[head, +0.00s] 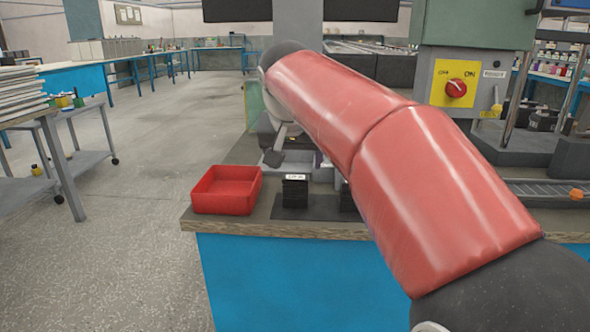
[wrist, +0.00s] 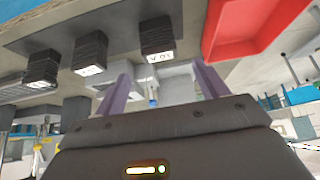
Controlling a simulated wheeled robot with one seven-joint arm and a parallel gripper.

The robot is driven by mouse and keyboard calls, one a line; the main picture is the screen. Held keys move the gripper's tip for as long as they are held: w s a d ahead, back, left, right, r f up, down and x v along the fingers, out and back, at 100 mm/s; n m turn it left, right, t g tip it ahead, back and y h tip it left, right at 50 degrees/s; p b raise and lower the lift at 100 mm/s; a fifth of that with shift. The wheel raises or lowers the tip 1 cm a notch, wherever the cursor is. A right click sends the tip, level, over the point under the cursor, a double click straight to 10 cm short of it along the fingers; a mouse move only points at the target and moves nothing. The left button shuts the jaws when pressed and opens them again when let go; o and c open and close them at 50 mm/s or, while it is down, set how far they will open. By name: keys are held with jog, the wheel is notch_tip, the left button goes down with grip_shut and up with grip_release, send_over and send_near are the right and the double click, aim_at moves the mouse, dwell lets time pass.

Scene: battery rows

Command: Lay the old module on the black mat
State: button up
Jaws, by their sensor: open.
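The black mat (head: 320,208) lies on the front of the bench; its bare part also shows in the wrist view (wrist: 118,25). A black module with a white label (head: 295,191) stands on it, and a second black module (head: 346,203) is partly hidden by my arm. In the wrist view three labelled black modules stand in a row, the nearest (wrist: 157,36) beside the red tray. I cannot tell which one is old. My gripper (wrist: 163,84) is open, its lilac fingers apart with nothing held between them; a pale grey holder shows beyond them.
A red tray (head: 226,190) stands at the bench's left front corner, left of the mat. A control box with a red switch (head: 456,89) is at right. A short conveyor (head: 545,190) lies at far right.

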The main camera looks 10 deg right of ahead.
jog(key=shift+v, duration=2.3)
jog(key=s+d+f+n+y, duration=0.2)
jog(key=s+f+n, duration=0.1)
jog(key=s+f, duration=1.9)
jog(key=shift+s+f+n+g, duration=0.3)
jog(key=shift+s+f, duration=0.05)
jog(key=shift+f, duration=0.2)
